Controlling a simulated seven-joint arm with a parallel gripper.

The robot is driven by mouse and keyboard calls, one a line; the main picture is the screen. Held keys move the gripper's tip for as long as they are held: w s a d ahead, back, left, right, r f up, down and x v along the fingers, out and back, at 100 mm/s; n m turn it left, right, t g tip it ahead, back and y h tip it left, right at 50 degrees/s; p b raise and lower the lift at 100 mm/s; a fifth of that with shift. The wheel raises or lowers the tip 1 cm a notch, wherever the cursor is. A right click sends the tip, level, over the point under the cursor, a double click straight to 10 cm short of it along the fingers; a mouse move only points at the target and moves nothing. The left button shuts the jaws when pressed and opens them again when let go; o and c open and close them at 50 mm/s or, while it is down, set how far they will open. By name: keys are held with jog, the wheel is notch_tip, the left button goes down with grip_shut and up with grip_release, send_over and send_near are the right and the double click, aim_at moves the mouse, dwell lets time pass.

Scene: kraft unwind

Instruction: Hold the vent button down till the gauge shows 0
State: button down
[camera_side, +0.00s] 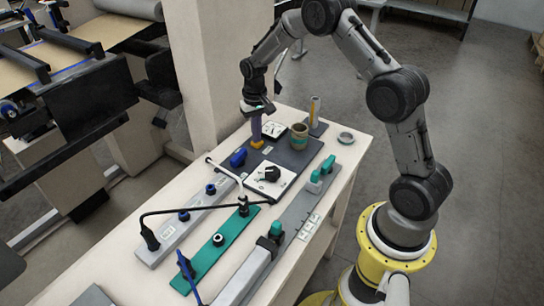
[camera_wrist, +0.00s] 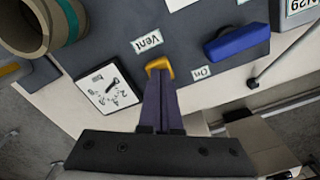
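The yellow vent button (camera_wrist: 158,64) sits on a dark grey panel (camera_wrist: 115,25), beside a label reading "Vent" (camera_wrist: 146,42). It also shows in the side view (camera_side: 257,144). My gripper (camera_wrist: 159,78) has its two purple fingers together, pointing down, with the tips at the button. The tips seem to touch it and cover part of it; how far it is pressed I cannot tell. The square white gauge (camera_wrist: 108,91), marked "bar", lies left of the fingers. Its dark needle points among the printed numbers; the exact reading is too small to tell.
A blue switch (camera_wrist: 237,43) labelled "On" stands right of the button. A tan roll with a teal band (camera_side: 299,136) stands close by. A white plate with a black knob (camera_side: 269,176) lies in front.

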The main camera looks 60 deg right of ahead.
jog(key=shift+r, duration=2.35)
jog(key=shift+a, duration=0.1)
jog(key=s+a+r+n+t, duration=0.1)
jog(key=s+a+r, duration=0.2)
jog(key=r, duration=0.4)
jog(key=s+a+r+t, duration=0.2)
jog(key=r, duration=0.5)
jog(key=s+a+r+n+t, duration=0.1)
jog(key=s+a+r, duration=0.2)
jog(key=r, duration=0.4)
jog(key=s+a+r+n+t, duration=0.1)
jog(key=s+a+r, duration=0.1)
jog(key=s, duration=0.5)
jog(key=s+a+r+n+t, duration=0.1)
jog(key=s+a+r, duration=0.1)
jog(key=s, duration=0.5)
jog(key=s+f+n, duration=0.2)
jog(key=s+f, duration=0.4)
jog(key=s, duration=0.2)
jog(key=shift+s+a+f, duration=0.2)
jog(key=shift+a+f, duration=0.15)
jog(key=shift+a, duration=0.05)
